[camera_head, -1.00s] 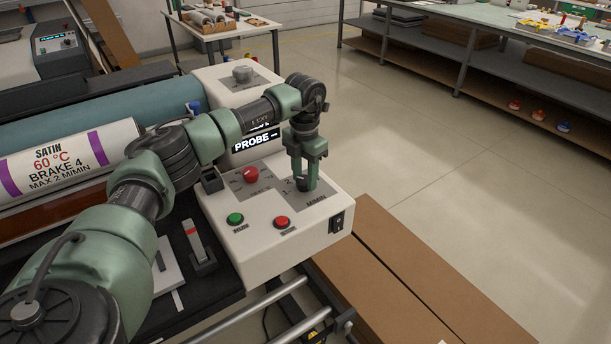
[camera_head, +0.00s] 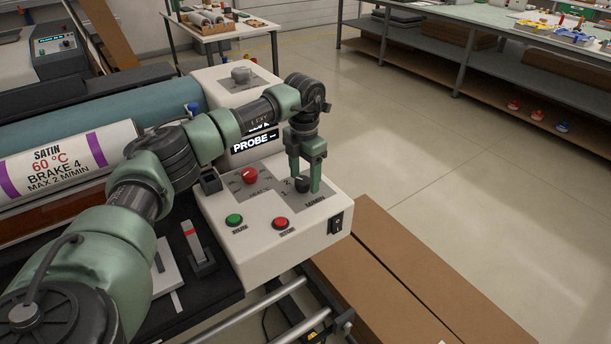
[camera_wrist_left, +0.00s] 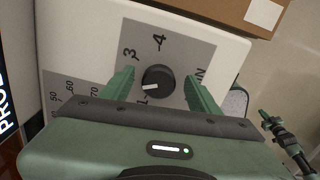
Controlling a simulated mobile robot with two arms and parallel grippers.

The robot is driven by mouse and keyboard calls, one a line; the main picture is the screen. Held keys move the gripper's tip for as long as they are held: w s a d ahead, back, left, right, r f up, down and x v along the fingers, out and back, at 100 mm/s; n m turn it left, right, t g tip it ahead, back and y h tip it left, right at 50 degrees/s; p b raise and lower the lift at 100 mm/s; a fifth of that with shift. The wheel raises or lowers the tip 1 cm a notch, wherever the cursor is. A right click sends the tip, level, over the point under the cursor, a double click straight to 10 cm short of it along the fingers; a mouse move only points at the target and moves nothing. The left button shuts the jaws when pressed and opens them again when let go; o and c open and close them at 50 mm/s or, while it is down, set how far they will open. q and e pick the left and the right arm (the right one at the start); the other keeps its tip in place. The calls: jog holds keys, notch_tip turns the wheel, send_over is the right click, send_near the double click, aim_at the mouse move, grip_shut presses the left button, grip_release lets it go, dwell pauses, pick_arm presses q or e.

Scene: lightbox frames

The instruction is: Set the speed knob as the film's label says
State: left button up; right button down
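The film roll's label (camera_head: 58,167) reads SATIN, 60 °C, BRAKE 4, MAX 2 M/MIN. The speed knob (camera_wrist_left: 158,80), black and round, is on the grey M/MIN plate of the white control box; in the head view it (camera_head: 302,186) shows between my fingers. Its white mark points left in the wrist view, towards a stretch of scale partly covered by a finger. Figures 1, 3 and 4 show around it. My left gripper (camera_wrist_left: 160,90) is open, one finger on each side of the knob, with visible gaps in the wrist view.
A red-knobbed dial (camera_head: 250,175), a green button (camera_head: 234,220), a red button (camera_head: 281,223) and a black rocker switch (camera_head: 336,222) share the box. A display (camera_head: 254,143) reads PROBE. Another knob (camera_head: 241,75) stands behind.

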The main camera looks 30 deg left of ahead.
aim_at(305, 179)
pick_arm(q)
notch_tip(305, 179, up, 8)
jog(key=shift+f+b, duration=0.1)
jog(key=shift+b, duration=0.65)
